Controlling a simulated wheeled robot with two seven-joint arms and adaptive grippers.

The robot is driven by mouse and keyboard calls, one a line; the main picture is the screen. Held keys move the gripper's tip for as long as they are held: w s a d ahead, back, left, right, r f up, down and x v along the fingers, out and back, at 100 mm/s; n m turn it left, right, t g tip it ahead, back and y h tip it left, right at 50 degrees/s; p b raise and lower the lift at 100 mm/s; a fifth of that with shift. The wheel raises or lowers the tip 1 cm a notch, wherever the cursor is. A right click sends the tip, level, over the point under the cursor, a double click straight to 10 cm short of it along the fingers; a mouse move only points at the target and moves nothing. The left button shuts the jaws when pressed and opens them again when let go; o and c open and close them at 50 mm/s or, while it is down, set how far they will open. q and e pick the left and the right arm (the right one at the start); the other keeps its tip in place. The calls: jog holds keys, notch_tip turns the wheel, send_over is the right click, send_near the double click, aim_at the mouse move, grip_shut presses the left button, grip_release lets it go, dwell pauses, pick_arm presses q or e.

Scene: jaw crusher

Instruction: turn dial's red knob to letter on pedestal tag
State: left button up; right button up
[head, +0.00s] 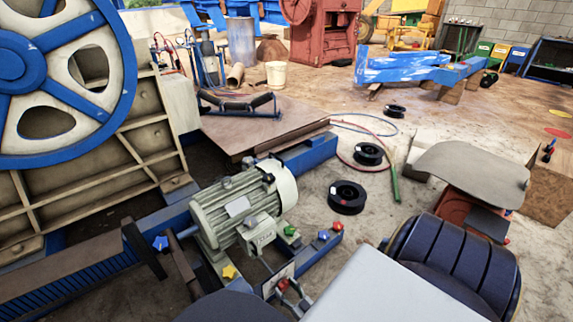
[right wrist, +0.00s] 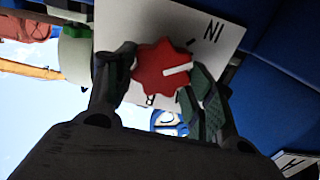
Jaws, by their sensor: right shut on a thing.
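In the right wrist view, the red knob (right wrist: 158,72) is lobed, with a white pointer line toward the right of the picture. It sits on a white dial plate (right wrist: 205,18) with a letter N and a tick near the upper right; another letter, perhaps B, shows below the knob. My right gripper (right wrist: 162,66) is shut on the knob, one dark finger on each side. In the head view, the dial plate (head: 272,283) and my right gripper (head: 290,290) are small at the bottom centre. A white tag (right wrist: 298,165) at the lower right is cut off, its letter unclear.
A grey-green motor (head: 240,210) stands just behind the dial, with green, blue and red knobs on a blue beam (head: 305,258) beside it. A blue flywheel (head: 55,75) fills the upper left. Black spools (head: 347,197) lie on the open floor.

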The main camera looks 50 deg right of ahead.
jog(key=shift+d+m, duration=0.1)
jog(key=shift+m, duration=1.7)
jog(key=o, duration=1)
jog(key=shift+s, duration=0.1)
jog(key=shift+s, duration=0.1)
jog(key=shift+s+a, duration=0.2)
jog(key=shift+s, duration=1.6)
jog(key=shift+s+a, duration=0.2)
jog(key=shift+s, duration=1.55)
